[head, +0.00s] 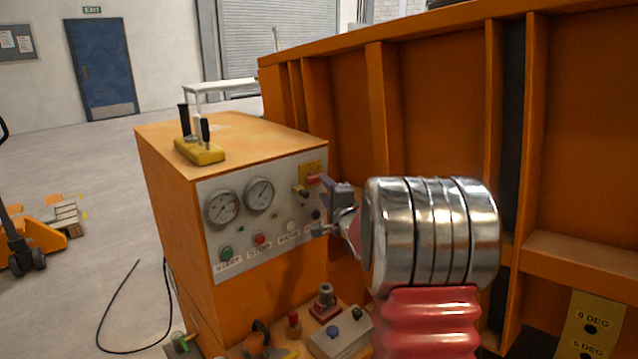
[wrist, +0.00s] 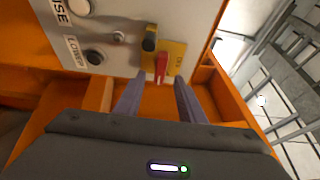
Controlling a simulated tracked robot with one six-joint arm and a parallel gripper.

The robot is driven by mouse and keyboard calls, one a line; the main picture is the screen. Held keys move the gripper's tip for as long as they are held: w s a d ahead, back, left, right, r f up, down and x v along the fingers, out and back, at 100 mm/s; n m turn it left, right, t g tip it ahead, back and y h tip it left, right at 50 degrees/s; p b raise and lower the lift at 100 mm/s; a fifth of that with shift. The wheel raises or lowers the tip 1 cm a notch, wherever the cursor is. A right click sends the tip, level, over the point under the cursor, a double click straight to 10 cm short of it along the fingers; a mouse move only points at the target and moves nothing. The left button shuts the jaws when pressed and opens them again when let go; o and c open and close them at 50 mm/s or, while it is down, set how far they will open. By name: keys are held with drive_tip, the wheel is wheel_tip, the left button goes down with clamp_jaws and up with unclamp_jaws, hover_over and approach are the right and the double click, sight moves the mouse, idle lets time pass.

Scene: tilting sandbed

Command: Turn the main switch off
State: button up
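The main switch has a red handle (head: 313,178) on a yellow plate (head: 308,167), at the upper right of the orange cabinet's grey panel. In the wrist view the red handle (wrist: 161,66) shows on its yellow plate (wrist: 178,52), with a dark round knob (wrist: 149,41) beside it. My gripper (head: 324,207) is at the panel's right side, partly covering it. In the wrist view my gripper (wrist: 158,84) is open, its two fingers apart. The handle lies just beyond the fingertips, roughly between them. Whether a finger touches it, I cannot tell.
The panel holds two gauges (head: 242,202) and labelled buttons, including a green one (head: 226,253) and a red one (head: 260,240). A yellow tool holder (head: 200,151) stands on the cabinet (head: 262,139). Loose items lie below. The ribbed orange sandbed wall (head: 409,100) is close on the right.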

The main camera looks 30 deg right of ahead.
sight(319, 181)
drive_tip(key=shift+x, duration=3)
drive_tip(key=shift+f, duration=0.1)
clamp_jaws()
